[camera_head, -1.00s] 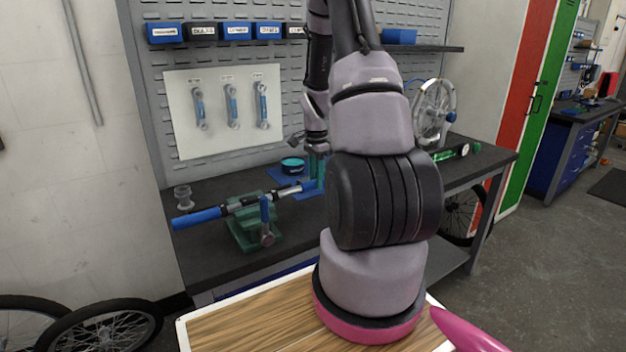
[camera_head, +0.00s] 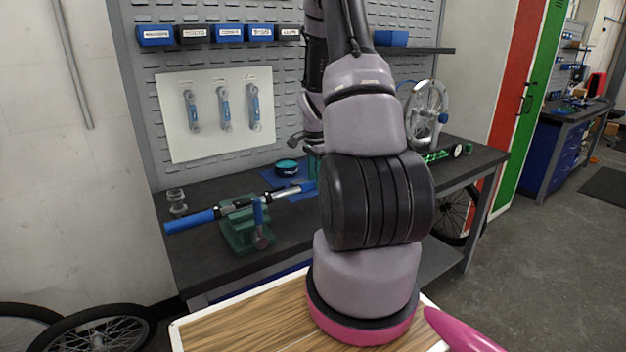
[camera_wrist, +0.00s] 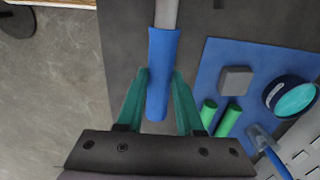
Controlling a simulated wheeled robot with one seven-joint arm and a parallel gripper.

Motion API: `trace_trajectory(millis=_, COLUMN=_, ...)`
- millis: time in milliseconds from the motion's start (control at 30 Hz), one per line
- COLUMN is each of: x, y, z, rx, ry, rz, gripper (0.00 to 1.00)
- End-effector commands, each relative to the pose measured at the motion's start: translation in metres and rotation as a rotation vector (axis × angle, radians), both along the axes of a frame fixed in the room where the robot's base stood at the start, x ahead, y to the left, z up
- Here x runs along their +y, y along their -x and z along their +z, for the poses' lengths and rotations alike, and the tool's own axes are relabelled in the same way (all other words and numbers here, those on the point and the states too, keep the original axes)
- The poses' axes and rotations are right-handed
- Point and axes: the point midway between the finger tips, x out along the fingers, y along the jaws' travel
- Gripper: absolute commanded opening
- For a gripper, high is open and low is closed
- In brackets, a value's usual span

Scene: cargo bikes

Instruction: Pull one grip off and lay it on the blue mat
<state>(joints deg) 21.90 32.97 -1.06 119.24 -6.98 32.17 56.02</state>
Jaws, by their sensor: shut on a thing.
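A silver handlebar (camera_head: 283,193) is clamped in a green vise (camera_head: 236,231) on the dark bench. It has a blue left grip (camera_head: 191,221) and a blue right grip (camera_head: 308,187). In the wrist view, my gripper (camera_wrist: 159,85) is shut on the right grip (camera_wrist: 162,65), one teal finger on each side. The silver bar (camera_wrist: 167,13) runs out of the grip's far end. How far the bar reaches inside is hidden. The blue mat (camera_wrist: 211,72) lies right of the grip in the wrist view, and partly shows behind the bar in the head view (camera_head: 272,178).
A clear jar (camera_head: 177,201) stands at the bench's left. My arm hides the bench's middle in the head view.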

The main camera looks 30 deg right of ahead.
Motion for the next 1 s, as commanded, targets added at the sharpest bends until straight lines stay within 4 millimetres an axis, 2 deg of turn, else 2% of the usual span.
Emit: trace_trajectory(millis=1000, x=-0.035, y=-0.001, z=0.0, rx=0.001, ry=0.0, rz=0.0, gripper=0.0)
